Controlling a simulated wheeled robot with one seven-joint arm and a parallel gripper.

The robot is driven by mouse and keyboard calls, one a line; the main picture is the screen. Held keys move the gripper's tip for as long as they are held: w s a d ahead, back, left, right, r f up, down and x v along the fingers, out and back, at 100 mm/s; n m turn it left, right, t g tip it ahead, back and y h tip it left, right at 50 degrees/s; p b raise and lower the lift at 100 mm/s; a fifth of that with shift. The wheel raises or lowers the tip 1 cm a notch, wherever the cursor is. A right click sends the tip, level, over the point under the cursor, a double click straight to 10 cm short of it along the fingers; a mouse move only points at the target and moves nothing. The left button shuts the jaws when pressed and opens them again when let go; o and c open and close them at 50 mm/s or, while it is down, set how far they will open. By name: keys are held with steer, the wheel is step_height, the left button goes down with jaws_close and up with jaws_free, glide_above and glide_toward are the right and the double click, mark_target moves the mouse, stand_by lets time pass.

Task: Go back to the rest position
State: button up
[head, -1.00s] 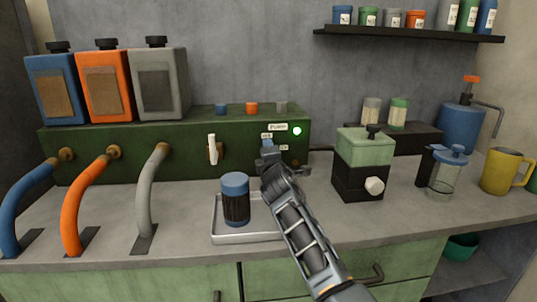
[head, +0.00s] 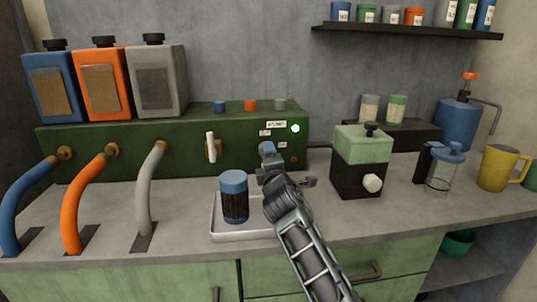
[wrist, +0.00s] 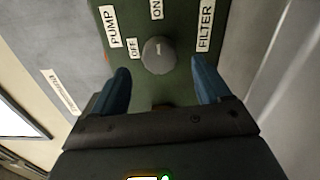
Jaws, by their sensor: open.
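My gripper (head: 268,152) is in front of the right part of the green machine panel (head: 110,150), to the right of the white lever (head: 210,147). In the wrist view my gripper (wrist: 162,80) shows two blue fingers, spread apart with nothing held between them. A round grey knob (wrist: 158,55) on the panel lies ahead, between the finger lines, beside labels reading PUMP, OFF, ON and FILTER. Any contact with it does not show. A green lamp (head: 295,128) on the panel is lit.
A dark jar with a blue lid (head: 235,197) stands in a metal tray (head: 232,235) left of my forearm. A green-and-black grinder-like box (head: 360,160) stands to the right. Blue, orange and grey hoses (head: 150,190) rise at the left. The counter between tray and hoses is clear.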

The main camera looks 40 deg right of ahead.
steer(key=shift+s+a, duration=0.35)
steer(key=shift+s, duration=0.2)
steer(key=shift+r, duration=0.1)
